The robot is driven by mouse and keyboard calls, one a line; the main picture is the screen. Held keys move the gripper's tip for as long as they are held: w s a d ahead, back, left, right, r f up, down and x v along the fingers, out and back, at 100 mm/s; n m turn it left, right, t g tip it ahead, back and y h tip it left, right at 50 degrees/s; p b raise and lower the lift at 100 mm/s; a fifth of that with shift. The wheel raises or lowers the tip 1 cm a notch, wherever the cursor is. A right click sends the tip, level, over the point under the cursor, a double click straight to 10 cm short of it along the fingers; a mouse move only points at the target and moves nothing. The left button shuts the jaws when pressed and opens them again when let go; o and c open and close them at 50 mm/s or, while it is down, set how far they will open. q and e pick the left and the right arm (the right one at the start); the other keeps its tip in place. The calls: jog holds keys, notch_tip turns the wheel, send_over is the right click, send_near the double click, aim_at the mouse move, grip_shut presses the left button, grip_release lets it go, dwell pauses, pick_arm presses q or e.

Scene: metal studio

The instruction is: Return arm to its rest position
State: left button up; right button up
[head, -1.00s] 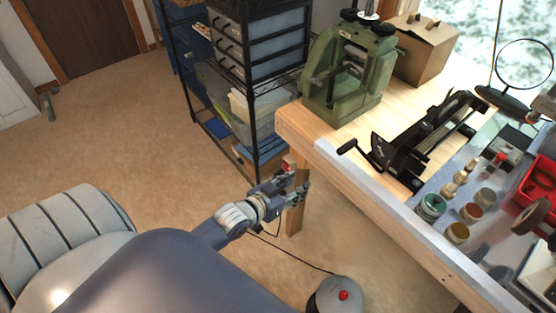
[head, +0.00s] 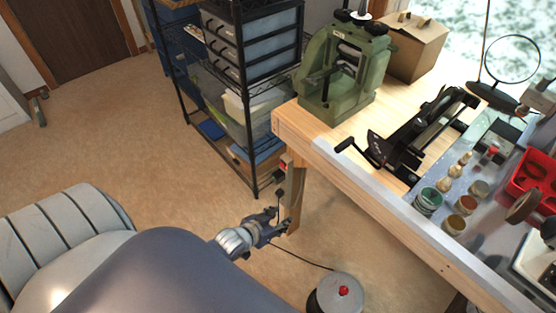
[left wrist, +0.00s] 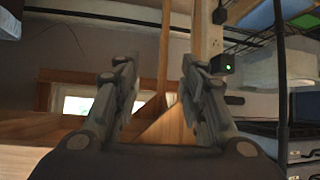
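My left arm reaches out low in the middle of the head view. Its gripper (head: 281,221) is beside the wooden leg of the workbench (head: 385,215), below the bench top. In the left wrist view the two fingers of this gripper (left wrist: 160,85) stand apart with nothing between them, and the wooden underside of the bench shows behind. My right gripper is in neither view.
A black wire shelf (head: 250,165) with drawers and bins stands left of the bench. A green machine (head: 343,80), a cardboard box (head: 412,45), a black device (head: 420,135) and several jars are on the bench. A grey round canister (head: 336,296) is on the floor.

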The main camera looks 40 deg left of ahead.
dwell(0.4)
pick_arm(q)
jog(key=s+d+f+g+y, duration=0.15)
jog(key=s+f+g, duration=0.55)
jog(key=s+f, duration=1.6)
jog(key=s+d+f+g, duration=0.1)
jog(key=s+f, duration=0.1)
jog(key=s, duration=0.4)
jog(key=s+d+f+m+g, duration=0.1)
jog(key=s+d+f, duration=0.1)
jog(key=s, duration=0.4)
jog(key=shift+s+f+m+g, duration=0.2)
jog(key=shift+s+m+g, duration=0.1)
jog(key=shift+s, duration=0.1)
jog(key=shift+h, duration=0.25)
